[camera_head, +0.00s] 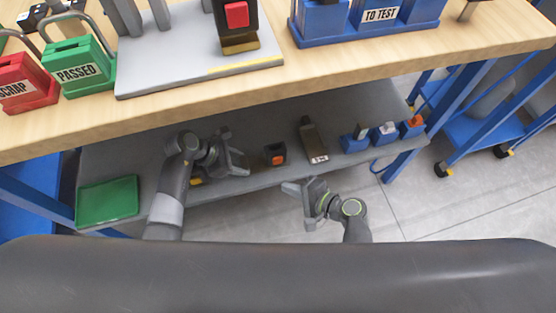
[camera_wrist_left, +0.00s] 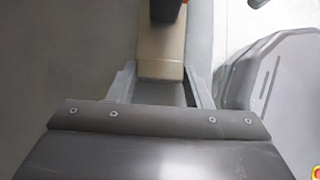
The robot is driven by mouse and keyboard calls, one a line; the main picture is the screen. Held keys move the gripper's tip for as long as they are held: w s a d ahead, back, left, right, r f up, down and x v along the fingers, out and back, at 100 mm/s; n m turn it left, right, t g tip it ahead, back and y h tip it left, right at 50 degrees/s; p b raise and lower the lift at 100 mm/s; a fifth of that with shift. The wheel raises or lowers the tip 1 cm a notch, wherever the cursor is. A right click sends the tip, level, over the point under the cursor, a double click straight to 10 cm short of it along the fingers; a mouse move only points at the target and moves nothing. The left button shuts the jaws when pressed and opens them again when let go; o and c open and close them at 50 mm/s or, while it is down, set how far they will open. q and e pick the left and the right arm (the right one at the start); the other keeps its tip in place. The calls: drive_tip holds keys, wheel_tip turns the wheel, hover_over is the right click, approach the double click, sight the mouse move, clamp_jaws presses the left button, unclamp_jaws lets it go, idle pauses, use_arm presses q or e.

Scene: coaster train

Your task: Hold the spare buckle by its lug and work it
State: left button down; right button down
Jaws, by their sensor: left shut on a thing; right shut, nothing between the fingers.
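The spare buckle (camera_head: 276,154) has a dark body with an orange-red button and is at the lower grey shelf. My left gripper (camera_head: 236,153) is just left of it. In the left wrist view, its fingers (camera_wrist_left: 160,88) are shut on the tan lug (camera_wrist_left: 161,50), which runs up to the dark body (camera_wrist_left: 165,9). In the head view the lug is hidden by the gripper. I cannot tell whether the buckle touches the shelf. My right gripper (camera_head: 300,204) is shut and empty, in front of the shelf and apart from the buckle.
On the lower shelf (camera_head: 375,115) are a dark tagged piece (camera_head: 313,140), several small blue holders (camera_head: 384,134) and a green tray (camera_head: 107,201). The wooden bench (camera_head: 340,65) overhangs it, carrying a mounted buckle (camera_head: 237,20), the PASSED box (camera_head: 78,68) and the SCRAP box (camera_head: 24,84).

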idle(0.3)
use_arm(q)
drive_tip(key=c, duration=0.7)
unclamp_jaws()
drive_tip(key=shift+o, duration=0.2)
drive_tip(key=v, duration=1.2)
drive_tip(key=s+d+p, duration=0.1)
drive_tip(key=s+d, duration=0.3)
drive_tip(key=s, duration=0.9)
drive_tip(key=shift+s, duration=0.35)
